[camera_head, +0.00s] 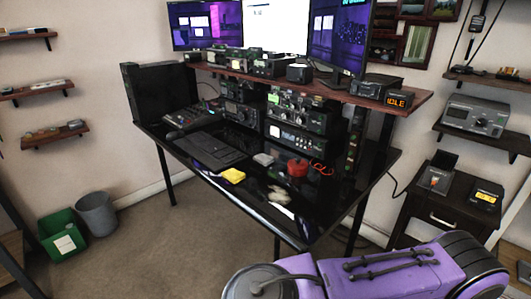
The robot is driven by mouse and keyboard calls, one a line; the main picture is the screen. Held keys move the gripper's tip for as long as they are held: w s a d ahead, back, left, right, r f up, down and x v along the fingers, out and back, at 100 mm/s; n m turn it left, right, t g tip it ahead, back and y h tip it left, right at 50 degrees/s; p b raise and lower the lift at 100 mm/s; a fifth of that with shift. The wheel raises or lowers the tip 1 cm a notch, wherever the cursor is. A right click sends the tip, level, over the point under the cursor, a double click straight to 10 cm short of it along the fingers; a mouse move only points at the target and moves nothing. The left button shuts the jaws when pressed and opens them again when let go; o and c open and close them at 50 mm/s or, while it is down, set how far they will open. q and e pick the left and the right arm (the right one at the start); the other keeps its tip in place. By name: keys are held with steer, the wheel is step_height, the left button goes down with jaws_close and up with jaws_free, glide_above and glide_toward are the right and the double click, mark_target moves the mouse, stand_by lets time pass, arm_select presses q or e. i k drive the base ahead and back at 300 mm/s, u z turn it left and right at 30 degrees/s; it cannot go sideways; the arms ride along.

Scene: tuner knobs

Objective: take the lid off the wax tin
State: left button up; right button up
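I cannot pick out the wax tin or its lid with certainty. A small round red object (298,167) sits on the glossy black desk (215,186), right of the middle, in front of the radio units. At this size I cannot tell whether it is a tin or whether it has a lid. Neither of my grippers shows in the head view. A purple and black part at the bottom right appears to be my own body and hides the floor there.
A keyboard (210,149), a yellow cloth-like item (232,175) and a small grey item (263,159) lie on the desk. A raised wooden shelf (330,90) carries monitors and devices. A green bin (62,234) and a grey bin (97,213) stand left; carpet between is free.

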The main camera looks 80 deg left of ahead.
mark_target(298, 164)
steer(key=u, duration=2.55)
